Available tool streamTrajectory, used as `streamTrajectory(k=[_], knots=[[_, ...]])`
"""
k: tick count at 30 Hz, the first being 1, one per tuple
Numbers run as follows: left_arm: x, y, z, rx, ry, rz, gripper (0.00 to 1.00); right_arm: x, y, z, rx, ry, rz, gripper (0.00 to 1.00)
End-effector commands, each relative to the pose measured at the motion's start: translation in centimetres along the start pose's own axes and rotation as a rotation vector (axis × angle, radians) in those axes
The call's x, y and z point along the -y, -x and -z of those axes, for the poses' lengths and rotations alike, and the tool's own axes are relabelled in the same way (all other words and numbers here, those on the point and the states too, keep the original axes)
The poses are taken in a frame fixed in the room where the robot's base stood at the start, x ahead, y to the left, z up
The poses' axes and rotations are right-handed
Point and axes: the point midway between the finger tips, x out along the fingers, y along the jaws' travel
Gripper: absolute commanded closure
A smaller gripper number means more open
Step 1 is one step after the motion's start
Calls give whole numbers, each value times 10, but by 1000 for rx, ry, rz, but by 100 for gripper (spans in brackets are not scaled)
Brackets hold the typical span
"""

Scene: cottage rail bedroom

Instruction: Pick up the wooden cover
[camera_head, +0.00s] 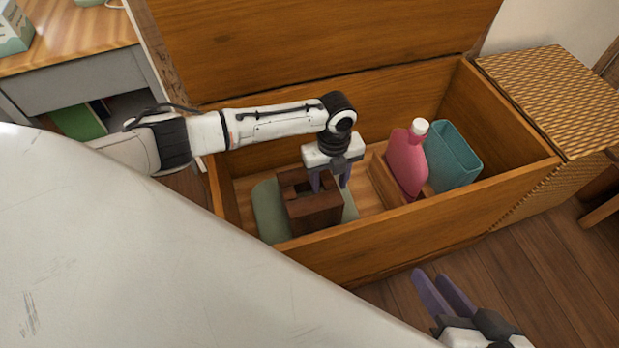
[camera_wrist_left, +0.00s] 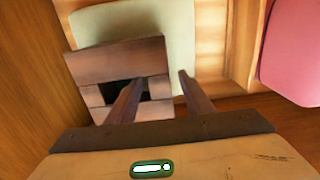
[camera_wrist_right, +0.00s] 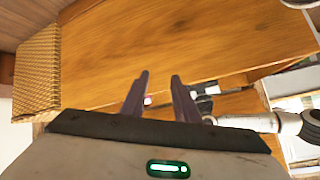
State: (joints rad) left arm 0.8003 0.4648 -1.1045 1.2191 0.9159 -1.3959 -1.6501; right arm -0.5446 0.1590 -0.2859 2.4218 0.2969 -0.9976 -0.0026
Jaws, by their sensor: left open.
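The wooden cover (camera_head: 318,217), a dark brown box shape with an opening, sits in the left part of the wooden chest on a pale green item (camera_head: 268,212). My left gripper (camera_head: 330,187) points down at the cover's right part, open and empty. In the left wrist view the cover (camera_wrist_left: 120,60) shows its dark hole; one finger of my left gripper (camera_wrist_left: 160,77) overlaps the hole's side and the other is past the right edge. Whether they touch it cannot be told. My right gripper (camera_head: 437,280) is open and empty, outside the chest's front.
The chest (camera_head: 420,232) has its lid (camera_head: 320,35) raised behind. A pink bottle (camera_head: 407,160) and a teal bin (camera_head: 453,155) stand in its right part, by a low wooden divider (camera_head: 382,182). A woven box (camera_head: 555,95) stands right. A white surface (camera_head: 120,260) fills the lower left.

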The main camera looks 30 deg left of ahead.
Motion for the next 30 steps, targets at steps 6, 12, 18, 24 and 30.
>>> streamTrajectory(k=[6, 12, 18, 24, 30], knots=[[0, 1, 0, 0, 0, 0, 68, 0, 0, 0, 1, 0, 0, 72], [0, 1, 0, 0, 0, -1, 100, 0, 0, 0, 1, 0, -1, 72], [0, 2, 0, 0, 0, 0, 100, 0, 0, 0, 1, 1, -2, 72], [0, 23, -1, 1, 0, 1, 100, -2, 6, 4, 15, 12, -18, 72], [1, 65, -1, 0, 0, 3, 100, -17, 1, -17, 114, 30, -71, 72]])
